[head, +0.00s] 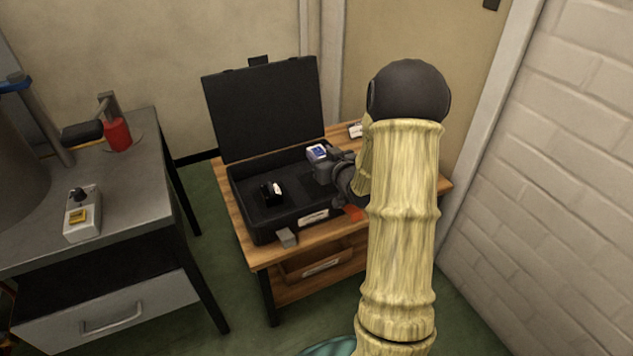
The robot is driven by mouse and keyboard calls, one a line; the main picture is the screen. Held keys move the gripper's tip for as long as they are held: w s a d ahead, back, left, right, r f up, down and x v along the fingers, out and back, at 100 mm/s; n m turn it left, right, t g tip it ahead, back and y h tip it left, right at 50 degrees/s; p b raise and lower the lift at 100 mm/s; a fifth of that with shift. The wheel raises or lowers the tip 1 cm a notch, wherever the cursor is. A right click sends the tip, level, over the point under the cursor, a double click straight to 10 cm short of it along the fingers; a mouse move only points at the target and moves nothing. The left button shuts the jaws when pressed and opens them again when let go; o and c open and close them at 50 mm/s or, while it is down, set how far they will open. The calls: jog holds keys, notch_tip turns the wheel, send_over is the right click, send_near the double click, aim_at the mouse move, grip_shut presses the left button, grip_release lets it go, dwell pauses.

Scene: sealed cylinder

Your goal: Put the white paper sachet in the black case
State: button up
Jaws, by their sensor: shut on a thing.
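The black case (262,232) stands open on a wooden table, its lid (265,105) upright at the back. My gripper (272,192) reaches in from the right, with its dark fingertips inside the outline of the case. It is shut on a small white piece, which looks like the white paper sachet (278,188). The dark fingers blend into the case's dark lining, so the exact grip and the height above the floor of the case are hard to tell. My forearm hides the right part of the table.
The wooden table (258,252) has a small grey block (287,238) at its front edge and a white tag (355,130) behind the case. A grey workbench (130,190) at left holds a switch box (82,212) and a red object (117,134). A brick wall stands right.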

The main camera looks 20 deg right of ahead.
jog(key=shift+d+f, duration=0.2)
jog(key=shift+f, duration=0.7)
jog(key=shift+d, duration=0.3)
jog(key=shift+h, duration=0.3)
jog(key=f+b, duration=0.2)
jog(key=f, duration=0.1)
jog(key=f+b, duration=0.1)
jog(key=shift+d+f, duration=0.3)
jog(key=shift+f, duration=0.25)
jog(key=shift+a, duration=0.45)
jog(key=shift+d+f+b, duration=0.15)
jog(key=shift+f+b, duration=0.15)
jog(key=shift+f, duration=0.05)
jog(key=shift+f, duration=0.2)
